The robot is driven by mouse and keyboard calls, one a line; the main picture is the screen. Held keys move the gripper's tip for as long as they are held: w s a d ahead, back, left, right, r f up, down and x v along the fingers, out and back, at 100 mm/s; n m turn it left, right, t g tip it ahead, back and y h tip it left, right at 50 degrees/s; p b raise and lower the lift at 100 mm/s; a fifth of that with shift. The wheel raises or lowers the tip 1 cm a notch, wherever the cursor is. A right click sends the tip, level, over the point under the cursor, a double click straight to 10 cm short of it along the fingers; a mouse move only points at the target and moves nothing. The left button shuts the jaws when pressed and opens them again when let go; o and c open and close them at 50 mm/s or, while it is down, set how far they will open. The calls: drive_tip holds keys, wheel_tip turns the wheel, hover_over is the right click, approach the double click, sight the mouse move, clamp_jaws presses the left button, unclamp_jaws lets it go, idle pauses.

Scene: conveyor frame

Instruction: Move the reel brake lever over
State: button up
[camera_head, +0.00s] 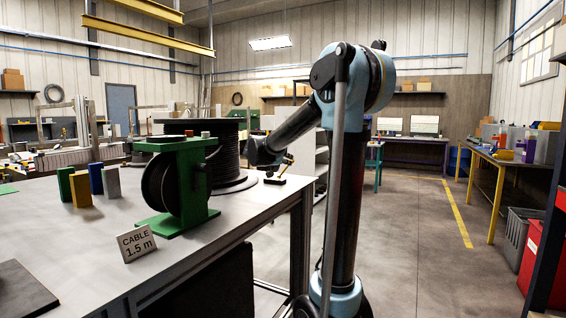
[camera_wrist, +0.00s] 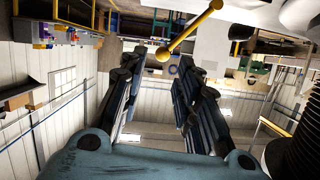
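The reel brake lever (camera_wrist: 190,28) is a thin yellow rod with a round knob at each end in the wrist view. Its lower knob shows in the gap between my fingertips, apart from both; its depth relative to them is hard to judge. My gripper (camera_wrist: 160,62) is open, with a dark finger on each side and nothing held. In the head view, a small yellow lever (camera_head: 287,160) shows beside the end of my arm, right of the large black cable reel (camera_head: 229,150). My gripper's fingers cannot be made out clearly there.
A green stand with a smaller reel (camera_head: 190,172) stands on the grey table (camera_head: 110,215). Several coloured blocks (camera_head: 81,188) and a "CABLE 1.5 m" sign (camera_head: 137,242) are on it. The black reel's edge (camera_wrist: 298,145) is at the right in the wrist view.

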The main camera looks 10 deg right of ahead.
drive_tip(key=x, duration=0.8)
drive_tip(key=shift+w+r, duration=0.25)
drive_tip(key=shift+w, duration=0.05)
drive_tip(key=shift+s+a, duration=0.1)
drive_tip(key=shift+c, duration=0.8)
drive_tip(key=shift+o, duration=0.4)
drive_tip(key=o, duration=0.9)
drive_tip(key=shift+f, duration=0.1)
drive_tip(key=shift+a, duration=0.1)
